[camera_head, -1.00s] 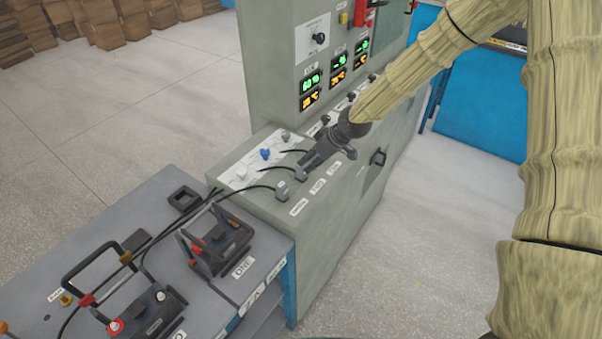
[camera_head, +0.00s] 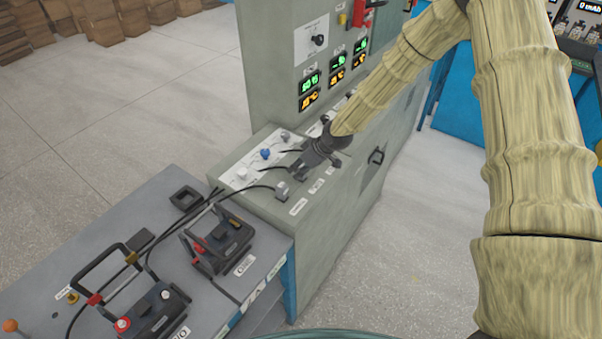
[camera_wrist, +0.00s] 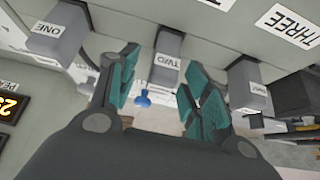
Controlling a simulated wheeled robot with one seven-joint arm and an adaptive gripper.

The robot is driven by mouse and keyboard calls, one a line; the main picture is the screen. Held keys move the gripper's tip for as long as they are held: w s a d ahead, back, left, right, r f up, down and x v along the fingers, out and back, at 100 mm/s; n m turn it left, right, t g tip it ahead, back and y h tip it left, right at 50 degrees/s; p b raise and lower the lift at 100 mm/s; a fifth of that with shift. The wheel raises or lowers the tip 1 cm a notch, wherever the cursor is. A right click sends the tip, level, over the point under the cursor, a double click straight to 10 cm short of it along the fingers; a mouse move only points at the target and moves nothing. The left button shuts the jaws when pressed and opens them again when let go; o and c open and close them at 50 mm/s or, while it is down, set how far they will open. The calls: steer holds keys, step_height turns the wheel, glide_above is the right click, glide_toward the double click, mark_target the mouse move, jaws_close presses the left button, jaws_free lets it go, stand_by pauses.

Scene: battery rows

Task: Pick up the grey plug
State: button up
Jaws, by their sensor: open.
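Several grey plugs sit in a row along the front edge of the grey cabinet's ledge. In the wrist view a grey plug (camera_wrist: 167,58) is beside the TWO label, between the two teal fingers of my gripper (camera_wrist: 160,78). The fingers are open, with a gap on each side of it. Another grey plug (camera_wrist: 63,33) by the ONE label is left of the fingers, and a third (camera_wrist: 247,84) is to the right. In the head view my gripper (camera_head: 304,168) is low over the ledge, hiding the middle plug.
Blue (camera_head: 265,154) and white (camera_head: 241,173) knobs stand on the ledge behind the plugs. Black cables run to batteries (camera_head: 218,243) on the grey bench (camera_head: 262,262) at the left. The upright panel (camera_head: 268,70) rises behind my gripper. Open floor lies in front of the cabinet.

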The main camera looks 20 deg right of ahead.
steer(key=shift+c, duration=0.4)
jaws_close()
steer(key=shift+r, duration=0.15)
